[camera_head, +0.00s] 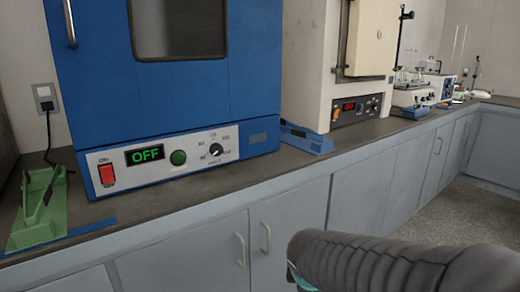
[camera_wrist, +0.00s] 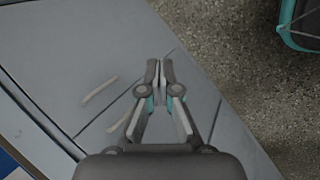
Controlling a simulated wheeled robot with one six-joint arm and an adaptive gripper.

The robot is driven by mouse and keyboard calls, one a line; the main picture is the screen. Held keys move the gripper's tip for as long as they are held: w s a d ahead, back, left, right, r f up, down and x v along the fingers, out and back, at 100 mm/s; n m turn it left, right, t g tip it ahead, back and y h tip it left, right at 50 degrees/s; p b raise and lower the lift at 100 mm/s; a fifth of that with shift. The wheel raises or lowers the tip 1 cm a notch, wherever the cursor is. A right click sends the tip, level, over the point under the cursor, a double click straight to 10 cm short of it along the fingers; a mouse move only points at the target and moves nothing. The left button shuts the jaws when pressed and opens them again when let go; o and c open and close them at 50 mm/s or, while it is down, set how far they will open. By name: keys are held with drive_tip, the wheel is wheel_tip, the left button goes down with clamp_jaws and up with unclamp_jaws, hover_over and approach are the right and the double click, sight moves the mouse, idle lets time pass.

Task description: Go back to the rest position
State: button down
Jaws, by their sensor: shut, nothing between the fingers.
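My gripper (camera_wrist: 161,72) is in the middle of the wrist view, its two fingers together with nothing between them. It hangs in front of the grey cabinet doors (camera_wrist: 60,50) and the speckled floor (camera_wrist: 240,80), touching nothing that I can see. In the head view my gripper is not visible; only my dark ribbed arm shows at the lower right. The blue oven (camera_head: 95,70) stands on the counter, its display (camera_head: 146,154) reading OFF.
The dark counter top (camera_head: 250,177) runs to the back right. A green stand (camera_head: 42,205) is at its left end. A cream furnace (camera_head: 305,65) and a blue holder (camera_head: 306,139) stand right of the oven. Cabinet handles (camera_head: 265,237) stick out below. The floor (camera_head: 450,216) at right is clear.

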drive_tip(key=s+d+r+m+y, duration=0.1)
drive_tip(key=s+d+r+m, duration=0.1)
drive_tip(key=s+m, duration=0.5)
drive_tip(key=s+d+r+m, duration=0.2)
drive_tip(key=s+r+m, duration=0.2)
drive_tip(key=s+m, duration=0.3)
drive_tip(key=shift+s+d+r+m+y, duration=0.2)
drive_tip(key=shift+m+y, duration=0.2)
drive_tip(key=shift+m, duration=0.5)
